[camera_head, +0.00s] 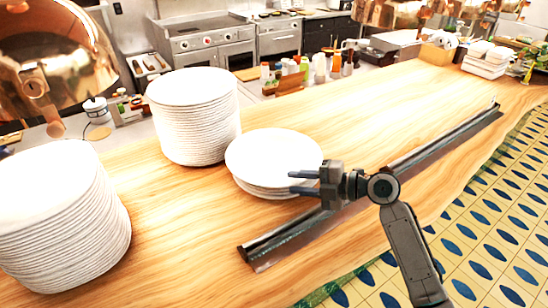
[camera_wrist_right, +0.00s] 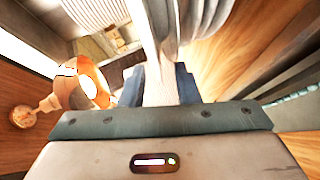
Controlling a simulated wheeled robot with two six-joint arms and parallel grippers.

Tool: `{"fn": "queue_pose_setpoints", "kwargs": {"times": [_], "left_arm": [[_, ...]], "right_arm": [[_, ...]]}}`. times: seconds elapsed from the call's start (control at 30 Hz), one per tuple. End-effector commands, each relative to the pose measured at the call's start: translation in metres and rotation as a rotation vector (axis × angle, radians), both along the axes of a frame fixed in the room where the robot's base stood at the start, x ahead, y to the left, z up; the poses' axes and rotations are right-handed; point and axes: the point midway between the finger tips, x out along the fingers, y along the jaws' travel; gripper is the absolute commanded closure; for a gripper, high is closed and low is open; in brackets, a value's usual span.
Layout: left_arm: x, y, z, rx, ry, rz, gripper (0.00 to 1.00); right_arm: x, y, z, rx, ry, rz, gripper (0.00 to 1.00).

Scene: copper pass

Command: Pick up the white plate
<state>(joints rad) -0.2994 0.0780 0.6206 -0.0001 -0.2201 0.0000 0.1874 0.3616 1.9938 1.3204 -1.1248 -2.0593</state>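A short stack of white plates (camera_head: 272,155) sits on the wooden counter in the middle of the head view. My right gripper (camera_head: 292,182) is at the right rim of this stack, its two dark fingers pointing left and set one above the other, apart. In the right wrist view the fingers (camera_wrist_right: 160,88) stand apart with a white plate edge (camera_wrist_right: 160,60) between them. Whether either finger touches the plate is not clear. My left gripper is not in view.
Tall stacks of white plates stand at the back (camera_head: 195,120) and at the left (camera_head: 60,220). A long dark metal rail (camera_head: 440,147) lies along the counter (camera_head: 370,105) behind my right arm. A copper lamp (camera_head: 60,60) hangs upper left.

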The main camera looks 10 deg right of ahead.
Motion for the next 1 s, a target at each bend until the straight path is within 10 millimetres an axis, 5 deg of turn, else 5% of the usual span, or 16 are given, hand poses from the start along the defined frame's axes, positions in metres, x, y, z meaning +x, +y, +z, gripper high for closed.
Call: {"fn": "queue_pose_setpoints", "kwargs": {"times": [0.17,1.0], "left_arm": [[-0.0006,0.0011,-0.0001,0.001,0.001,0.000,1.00],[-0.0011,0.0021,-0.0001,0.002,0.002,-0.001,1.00]], "right_arm": [[-0.0002,-0.0001,0.0002,0.000,0.000,0.000,1.00],[-0.0004,-0.0001,-0.0002,0.000,0.001,0.001,1.00]]}}
